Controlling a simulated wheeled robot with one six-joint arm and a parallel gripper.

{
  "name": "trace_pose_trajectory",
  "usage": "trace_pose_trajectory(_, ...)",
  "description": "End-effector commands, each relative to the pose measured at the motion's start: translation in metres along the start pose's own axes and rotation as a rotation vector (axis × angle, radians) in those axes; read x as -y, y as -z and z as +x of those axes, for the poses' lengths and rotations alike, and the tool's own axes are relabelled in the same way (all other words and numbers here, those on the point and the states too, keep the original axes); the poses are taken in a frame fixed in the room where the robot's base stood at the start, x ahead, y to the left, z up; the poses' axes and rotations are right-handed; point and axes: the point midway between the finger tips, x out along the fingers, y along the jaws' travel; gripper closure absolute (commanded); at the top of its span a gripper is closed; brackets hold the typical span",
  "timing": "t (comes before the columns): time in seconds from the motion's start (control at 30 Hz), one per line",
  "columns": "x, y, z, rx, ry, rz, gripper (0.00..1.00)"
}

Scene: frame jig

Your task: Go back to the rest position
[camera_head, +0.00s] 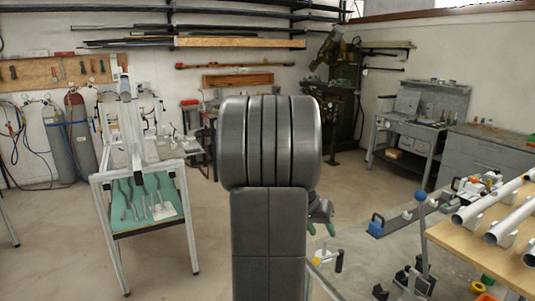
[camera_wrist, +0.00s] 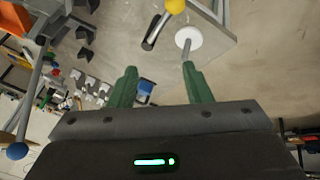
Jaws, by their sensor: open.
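My gripper (camera_wrist: 160,82) shows in the wrist view with its two green fingers wide apart and nothing between them. Beyond the fingers is a grey surface with a white disc (camera_wrist: 190,39) on it, a rod and a yellow ball (camera_wrist: 175,5). I cannot tell their distance from the fingers. In the head view my dark grey arm fills the middle and hides most of the gripper; a small dark and green part shows at its right edge.
At right, a wooden table (camera_head: 470,245) carries metal tubes (camera_head: 487,203). A blue ball (camera_head: 421,196) stands on a rod before it. At left is a metal-framed stand with a green tool board (camera_head: 125,222). A grey workbench (camera_head: 415,139) is at the back right. Floor between is mostly clear.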

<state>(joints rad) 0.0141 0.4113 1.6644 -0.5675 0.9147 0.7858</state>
Motion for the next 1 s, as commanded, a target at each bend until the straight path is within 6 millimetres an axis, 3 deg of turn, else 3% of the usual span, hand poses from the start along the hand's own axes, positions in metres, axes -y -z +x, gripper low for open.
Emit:
trace_pose_trajectory(0.2, 0.034, -0.013, 0.026, -0.022, 0.026, -0.063, 0.55)
trace_pose_trajectory(0.4, 0.054, -0.022, 0.038, -0.037, 0.042, -0.101, 0.55)
trace_pose_trajectory(1.0, 0.061, -0.025, 0.041, -0.042, 0.053, -0.109, 0.55)
